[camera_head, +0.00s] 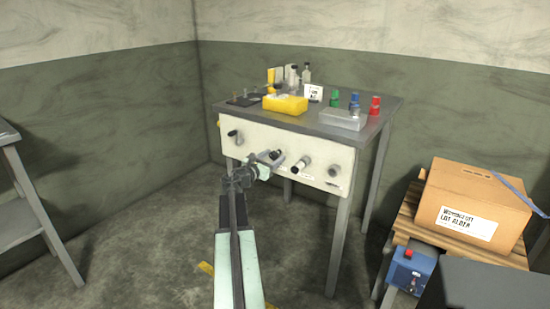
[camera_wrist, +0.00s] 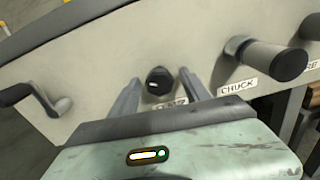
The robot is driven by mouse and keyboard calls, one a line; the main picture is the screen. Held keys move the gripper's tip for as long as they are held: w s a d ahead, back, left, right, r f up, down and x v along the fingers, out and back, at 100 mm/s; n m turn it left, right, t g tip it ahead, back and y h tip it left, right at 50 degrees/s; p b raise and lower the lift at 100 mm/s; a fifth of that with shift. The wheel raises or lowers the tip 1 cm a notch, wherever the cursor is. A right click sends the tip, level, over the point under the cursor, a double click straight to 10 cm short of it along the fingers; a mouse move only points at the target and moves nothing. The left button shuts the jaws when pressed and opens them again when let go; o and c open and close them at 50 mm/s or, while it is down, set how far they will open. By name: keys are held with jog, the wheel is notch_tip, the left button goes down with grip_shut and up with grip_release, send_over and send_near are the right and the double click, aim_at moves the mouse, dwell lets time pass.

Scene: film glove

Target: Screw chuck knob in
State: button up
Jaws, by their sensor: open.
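The chuck knob (camera_wrist: 278,63) is a dark cylinder on a lighter shaft, standing well out from the pale panel (camera_wrist: 120,55) at the right of the wrist view. A "CHUCK" label (camera_wrist: 238,86) sits below it. In the head view the chuck knob (camera_head: 300,166) is on the table's front panel, right of my gripper (camera_head: 272,156). My gripper is open and empty. In the wrist view its fingers (camera_wrist: 160,82) point at the panel on either side of a short black knob (camera_wrist: 159,79), left of the chuck knob. Whether they touch it I cannot tell. That knob's label is partly hidden.
A crank (camera_wrist: 40,96) juts out left of my fingers. Another control (camera_head: 334,169) sits right of the chuck knob. The tabletop (camera_head: 365,105) holds a yellow box (camera_head: 285,104), bottles and coloured items. A cardboard box (camera_head: 475,205) stands at right. Floor before the panel is clear.

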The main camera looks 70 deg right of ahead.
jog(key=shift+s+d, duration=0.15)
jog(key=shift+d, duration=0.4)
grip_shut()
jog(key=shift+s+a, duration=0.15)
jog(key=shift+a, duration=0.05)
jog(key=shift+w+d, duration=0.1)
jog(key=shift+w, duration=0.1)
jog(key=shift+m, duration=0.4)
jog(key=m, duration=0.4)
jog(key=shift+w+m, duration=0.1)
jog(key=shift+m, duration=0.2)
jog(key=m, duration=0.6)
jog(key=shift+w+d+r, duration=0.1)
jog(key=shift+r, duration=0.05)
